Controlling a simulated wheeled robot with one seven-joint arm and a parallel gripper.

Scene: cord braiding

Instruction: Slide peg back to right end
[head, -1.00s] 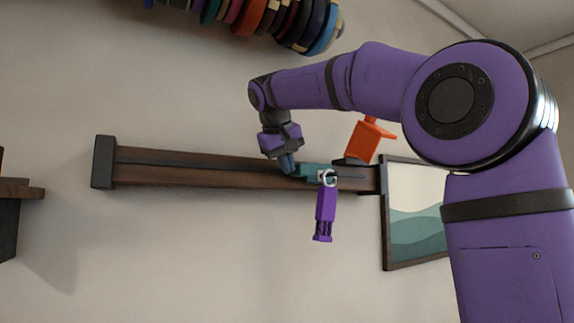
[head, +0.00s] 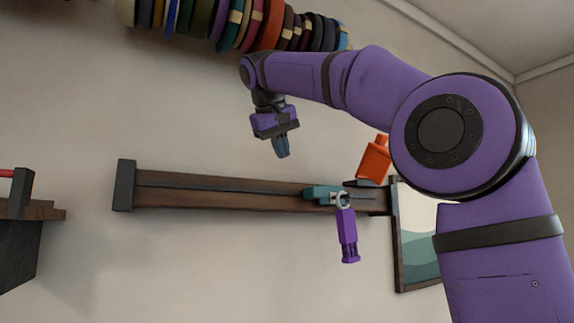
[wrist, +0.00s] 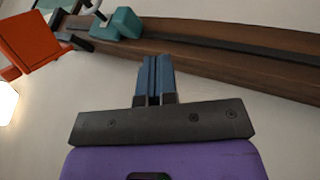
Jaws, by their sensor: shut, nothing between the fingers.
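The teal peg (head: 323,192) sits on the wooden rail (head: 220,193) near its right end, with a grey ring and a purple tag (head: 347,232) hanging from it. The peg also shows at the upper left of the wrist view (wrist: 118,24), with the rail (wrist: 220,45) running off to the right. My gripper (head: 283,153) is shut and empty, above and to the left of the peg and apart from it. Its blue fingers (wrist: 154,75) are pressed together in the wrist view, in front of the wall beside the rail.
An orange object (head: 375,160) stands at the rail's right end, beside a framed picture (head: 415,240). A dark end block (head: 125,185) closes the rail's left end. Coloured rolls (head: 225,22) hang above. A dark shelf (head: 22,225) is at the left. The rail's middle is clear.

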